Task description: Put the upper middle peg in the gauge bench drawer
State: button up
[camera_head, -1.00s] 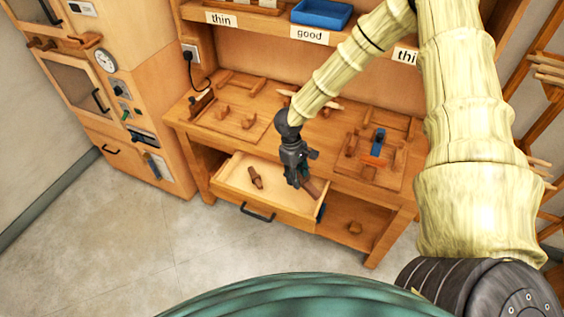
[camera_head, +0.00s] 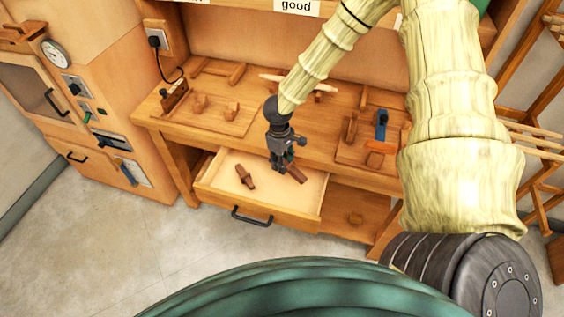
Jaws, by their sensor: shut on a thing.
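The gauge bench drawer (camera_head: 222,196) is pulled open under the bench top, its pale inside showing. My gripper (camera_head: 283,164) points down over the right back part of the drawer. It is shut on a brown peg (camera_head: 297,174), which sticks out to the right of the fingers. The peg lies within the drawer's outline in the picture; whether it touches the drawer floor I cannot tell. Another brown peg (camera_head: 246,177) lies tilted on the drawer floor, left of my gripper and apart from it.
The bench top (camera_head: 308,132) holds a left board (camera_head: 225,122) with small wooden blocks and a right board (camera_head: 352,152) with a blue piece (camera_head: 381,125). A cabinet (camera_head: 95,60) stands left. The floor in front is clear.

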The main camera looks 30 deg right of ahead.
jog(key=shift+s+a+f+b, duration=0.1)
jog(key=shift+s+f+b, duration=0.05)
jog(key=shift+b, duration=0.2)
jog(key=shift+f+b, duration=0.6)
jog(key=shift+b, duration=0.05)
jog(key=shift+f+b, duration=1.7)
jog(key=shift+f, duration=1.6)
jog(key=o, duration=1.3)
jog(key=shift+c, duration=0.2)
jog(key=shift+o, duration=0.2)
jog(key=shift+r, duration=0.1)
